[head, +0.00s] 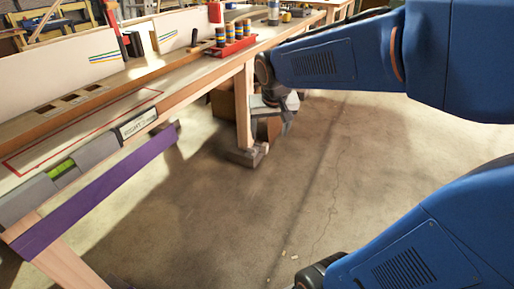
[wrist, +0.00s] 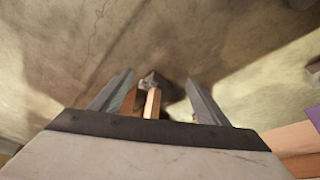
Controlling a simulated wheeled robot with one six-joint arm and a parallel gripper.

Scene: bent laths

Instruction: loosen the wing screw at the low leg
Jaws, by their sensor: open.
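A wooden bench leg (head: 243,105) stands under the long bench, with a grey block foot (head: 246,155) on the floor. My gripper (head: 286,122) hangs just to the right of this leg in the head view. In the wrist view my gripper (wrist: 160,78) has its two grey fingers spread apart. A wooden piece (wrist: 152,104) with a small grey end shows between the fingers; I cannot tell whether they touch it. I cannot make out the wing screw in either view.
The bench top (head: 110,112) carries a red tray (head: 230,46) with striped cylinders and white boards. A purple lath (head: 95,195) runs along its near side. A brown box stands behind the leg. The concrete floor (head: 260,220) to the right is mostly clear.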

